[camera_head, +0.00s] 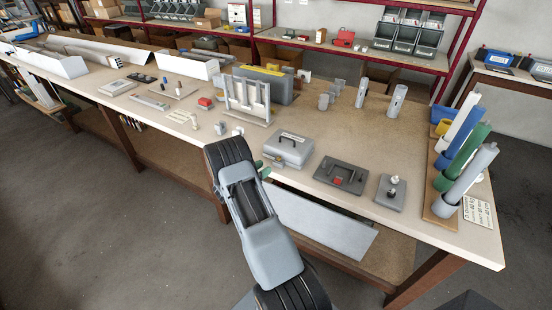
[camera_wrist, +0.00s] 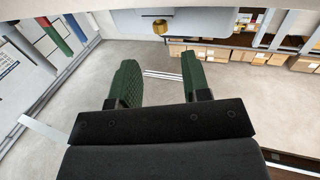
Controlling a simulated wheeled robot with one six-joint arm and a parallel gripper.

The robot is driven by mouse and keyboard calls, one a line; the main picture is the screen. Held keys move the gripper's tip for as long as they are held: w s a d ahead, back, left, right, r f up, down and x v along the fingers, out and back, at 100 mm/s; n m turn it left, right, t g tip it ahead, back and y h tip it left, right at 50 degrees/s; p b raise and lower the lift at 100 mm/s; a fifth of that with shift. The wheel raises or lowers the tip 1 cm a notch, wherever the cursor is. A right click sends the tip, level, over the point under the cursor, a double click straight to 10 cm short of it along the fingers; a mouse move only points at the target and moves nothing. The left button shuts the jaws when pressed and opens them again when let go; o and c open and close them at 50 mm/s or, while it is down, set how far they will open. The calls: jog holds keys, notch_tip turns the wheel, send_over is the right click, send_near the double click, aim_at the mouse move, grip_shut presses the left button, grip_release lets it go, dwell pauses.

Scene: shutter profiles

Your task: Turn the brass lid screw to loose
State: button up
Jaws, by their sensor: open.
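A grey metal case (camera_head: 285,152) with a black handle on its lid stands near the front edge of the workbench. The brass lid screw (camera_wrist: 160,27) shows as a small round knob on the grey case at the top of the wrist view. In the head view a small brass spot on the case's front side is too small to tell clearly. My gripper (camera_wrist: 160,62) has green pads spread apart with nothing between them. The screw lies beyond the fingertips, apart from them. In the head view my gripper (camera_head: 264,169) is at the bench's front edge, left of the case, mostly hidden by my arm.
Right of the case are a dark grey plate (camera_head: 342,176) with a red part and a grey block (camera_head: 391,191) with a white knob. A rack with coloured tubes (camera_head: 465,165) stands far right. White upright profiles (camera_head: 247,101) stand behind. The floor in front is clear.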

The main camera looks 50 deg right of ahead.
aim_at(279, 159)
jog(key=d, duration=0.2)
jog(key=d+p, duration=0.1)
jog(key=d, duration=0.4)
jog(key=shift+s+d+p, duration=0.25)
jog(key=shift+d+p, duration=0.05)
jog(key=shift+p, duration=0.05)
grip_shut()
